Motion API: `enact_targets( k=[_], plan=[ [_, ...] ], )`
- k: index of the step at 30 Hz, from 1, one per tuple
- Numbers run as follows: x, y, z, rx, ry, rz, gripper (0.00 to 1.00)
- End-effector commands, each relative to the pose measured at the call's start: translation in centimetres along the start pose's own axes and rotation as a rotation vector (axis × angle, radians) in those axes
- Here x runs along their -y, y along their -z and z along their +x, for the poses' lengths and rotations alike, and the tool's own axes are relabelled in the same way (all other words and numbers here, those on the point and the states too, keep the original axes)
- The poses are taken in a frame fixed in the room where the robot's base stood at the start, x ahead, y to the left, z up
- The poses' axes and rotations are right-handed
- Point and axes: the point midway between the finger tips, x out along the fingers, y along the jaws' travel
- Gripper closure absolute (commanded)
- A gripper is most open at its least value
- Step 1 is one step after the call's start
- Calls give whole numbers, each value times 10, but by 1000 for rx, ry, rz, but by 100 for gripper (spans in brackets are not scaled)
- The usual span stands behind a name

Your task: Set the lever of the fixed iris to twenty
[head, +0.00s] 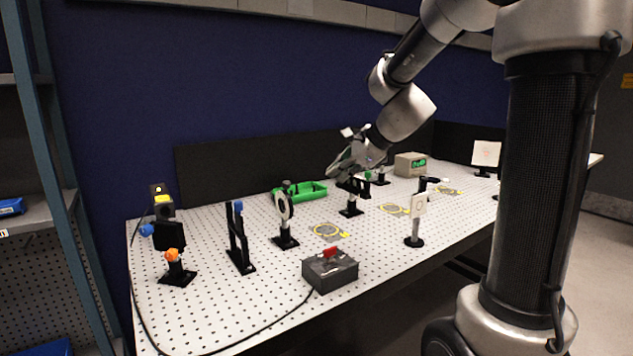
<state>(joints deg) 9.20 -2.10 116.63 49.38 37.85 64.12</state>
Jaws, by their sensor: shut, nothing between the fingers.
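My gripper (336,172) is shut and empty. It hangs above the middle of the perforated table, pointing down and to the left. A dark post-mounted optic (351,198) stands just below and to the right of the fingertips, and my gripper partly hides its upper part. A round, dark ring mount with a pale face (284,206) stands upright on a black base, to the left of my gripper and apart from it. I cannot tell which of these mounts is the fixed iris. No lever or scale marks can be read at this size.
A grey box with a red switch (330,269) sits at the front edge. Left are a black frame (239,238) and an orange-knobbed mount (176,267). A green tray (305,191) lies behind. A white card (417,216) stands right. Yellow rings (327,230) mark bare spots.

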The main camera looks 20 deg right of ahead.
Motion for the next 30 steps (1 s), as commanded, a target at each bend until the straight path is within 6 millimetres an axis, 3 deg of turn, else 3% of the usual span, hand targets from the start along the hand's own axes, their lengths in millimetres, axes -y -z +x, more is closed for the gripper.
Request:
enact_targets(
  k=[5, 15, 21, 30],
  plan=[
    [-2, 0, 26, 1, -7, 0, 100],
    [-2, 0, 98, 1, -8, 1, 100],
    [-2, -30, 104, 4, -6, -2, 100],
    [-1, -40, 106, 2, -4, 1, 100]
  ],
)
